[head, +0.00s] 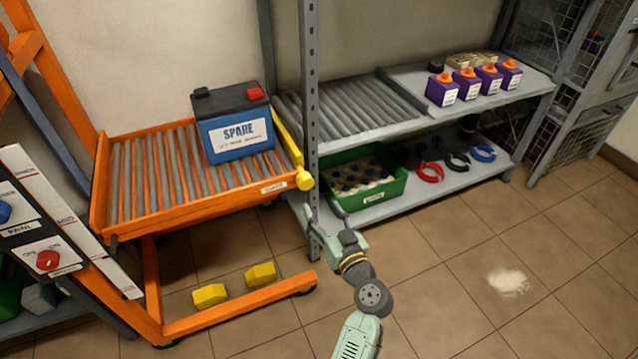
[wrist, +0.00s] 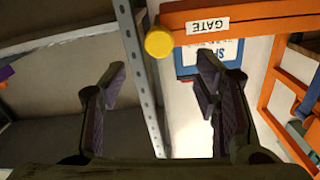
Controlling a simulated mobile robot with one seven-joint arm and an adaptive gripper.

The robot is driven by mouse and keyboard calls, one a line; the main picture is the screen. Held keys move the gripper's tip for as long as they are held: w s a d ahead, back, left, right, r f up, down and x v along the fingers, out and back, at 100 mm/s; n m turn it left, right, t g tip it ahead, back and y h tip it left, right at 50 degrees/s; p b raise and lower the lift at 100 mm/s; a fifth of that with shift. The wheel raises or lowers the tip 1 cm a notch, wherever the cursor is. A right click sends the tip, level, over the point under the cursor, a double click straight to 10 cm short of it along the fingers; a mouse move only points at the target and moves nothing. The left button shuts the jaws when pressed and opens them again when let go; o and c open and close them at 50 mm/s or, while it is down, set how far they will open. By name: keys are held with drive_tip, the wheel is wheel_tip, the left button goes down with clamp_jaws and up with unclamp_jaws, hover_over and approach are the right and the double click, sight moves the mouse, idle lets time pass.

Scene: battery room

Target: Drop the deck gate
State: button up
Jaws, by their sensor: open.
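The orange roller deck (head: 150,135) carries a blue battery marked SPARE (head: 236,143) near its right end. The yellow deck gate (head: 288,143) runs along that end, beside the shelf post. Its round yellow knob (head: 305,180) sticks out at the deck's front right corner, near the GATE label (head: 273,187). In the wrist view the knob (wrist: 159,42) shows beyond and between my fingertips, beside the GATE label (wrist: 207,25). My gripper (head: 322,212) is open and empty, below and slightly right of the knob in the head view, apart from it.
A grey shelf post (head: 311,100) stands close right of the knob. The shelf has rollers (head: 350,110), purple bottles (head: 466,84), a green crate (head: 395,188) and coloured rings (head: 457,161) below. Yellow blocks (head: 260,273) sit under the deck. The tiled floor at front right is clear apart from a pale patch (head: 508,281).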

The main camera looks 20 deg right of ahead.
sight(307, 185)
drive_tip(key=w+p, duration=0.2)
drive_tip(key=w, duration=0.7)
drive_tip(key=shift+a+r+p, duration=0.1)
drive_tip(key=shift+a+p, duration=0.05)
drive_tip(key=shift+p, duration=0.2)
drive_tip(key=shift+w, duration=0.8)
drive_tip(key=c, duration=1.1)
drive_tip(key=shift+c, duration=0.2)
